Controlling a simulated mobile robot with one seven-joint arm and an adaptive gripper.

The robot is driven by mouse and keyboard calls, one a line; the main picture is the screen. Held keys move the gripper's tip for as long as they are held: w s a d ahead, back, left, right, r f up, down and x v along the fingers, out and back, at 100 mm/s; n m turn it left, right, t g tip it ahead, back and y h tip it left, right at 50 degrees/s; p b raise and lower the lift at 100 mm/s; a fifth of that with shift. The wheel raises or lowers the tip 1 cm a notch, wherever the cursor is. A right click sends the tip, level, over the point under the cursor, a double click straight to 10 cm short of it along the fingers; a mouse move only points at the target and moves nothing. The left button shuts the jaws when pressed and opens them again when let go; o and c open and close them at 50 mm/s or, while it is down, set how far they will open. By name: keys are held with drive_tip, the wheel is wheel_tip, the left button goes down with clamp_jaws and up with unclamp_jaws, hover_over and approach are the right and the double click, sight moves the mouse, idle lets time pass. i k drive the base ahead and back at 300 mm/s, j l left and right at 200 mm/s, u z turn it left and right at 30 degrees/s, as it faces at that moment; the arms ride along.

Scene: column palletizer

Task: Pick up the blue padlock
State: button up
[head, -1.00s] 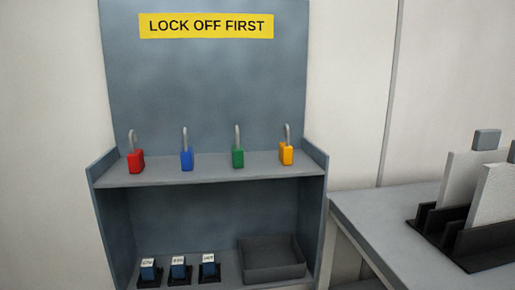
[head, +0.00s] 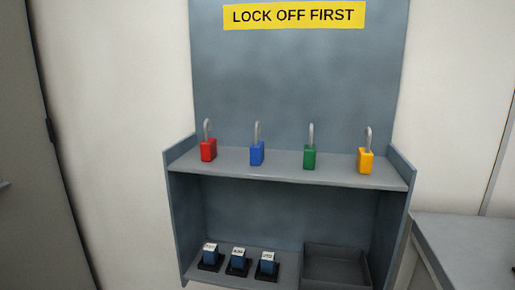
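The blue padlock (head: 257,154) stands upright on the upper shelf (head: 335,175) of a grey cabinet, its metal shackle pointing up. It is second from the left in a row of padlocks. The red padlock (head: 208,150) is to its left, and the green padlock (head: 310,157) and yellow padlock (head: 365,161) are to its right. The padlocks stand apart from one another. My gripper is not in view.
Below, the lower shelf holds several small blue blocks with white labels (head: 238,261) on black bases and an open grey tray (head: 336,266). Raised side panels bound the shelf. A yellow sign (head: 294,16) is above. A grey table (head: 463,250) is at the right.

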sight(256, 152)
drive_tip(key=l+u, duration=0.35)
drive_tip(key=l, duration=0.3)
drive_tip(key=k+l+u, duration=0.15)
drive_tip(key=l+u, duration=0.2)
drive_tip(key=l, duration=0.3)
